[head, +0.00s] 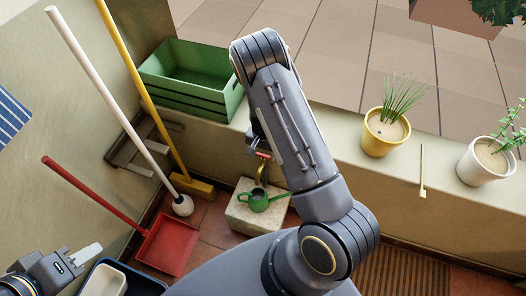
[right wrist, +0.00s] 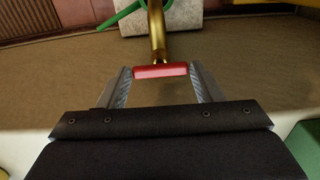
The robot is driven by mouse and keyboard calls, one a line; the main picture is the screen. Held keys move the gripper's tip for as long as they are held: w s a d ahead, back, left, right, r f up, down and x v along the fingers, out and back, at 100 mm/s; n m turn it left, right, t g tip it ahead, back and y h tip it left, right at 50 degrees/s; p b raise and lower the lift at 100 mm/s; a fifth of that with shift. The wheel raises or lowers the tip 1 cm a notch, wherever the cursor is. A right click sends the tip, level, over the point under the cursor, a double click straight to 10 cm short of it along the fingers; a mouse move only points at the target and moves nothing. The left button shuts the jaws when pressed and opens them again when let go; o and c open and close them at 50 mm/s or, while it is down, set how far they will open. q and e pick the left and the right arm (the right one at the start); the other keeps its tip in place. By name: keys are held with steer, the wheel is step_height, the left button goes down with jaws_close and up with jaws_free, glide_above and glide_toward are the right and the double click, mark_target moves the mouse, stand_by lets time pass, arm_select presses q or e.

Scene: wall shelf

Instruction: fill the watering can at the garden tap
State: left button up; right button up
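The green watering can (head: 258,200) stands upright on a pale stone block (head: 240,216) by the low wall. The brass tap (head: 262,172) comes down from the wall right above it, and also shows in the right wrist view (right wrist: 157,35). In the head view, my right arm partly hides this spot. No water shows. My left gripper (head: 92,250) is low at the left, away from the can; its finger gap is not clear.
A green crate (head: 190,93) and potted plants (head: 385,139) stand on the wall's ledge. A white pole (head: 115,108), a yellow broom (head: 148,100) and a red dustpan (head: 168,245) are left of the block. A dark tub (head: 140,281) is near my left gripper.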

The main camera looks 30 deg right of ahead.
mark_target(263, 155)
steer(key=o, duration=0.3)
steer(key=shift+o, duration=0.2)
step_height(263, 155, up, 8)
steer(key=shift+f, duration=0.1)
stand_by(0.6)
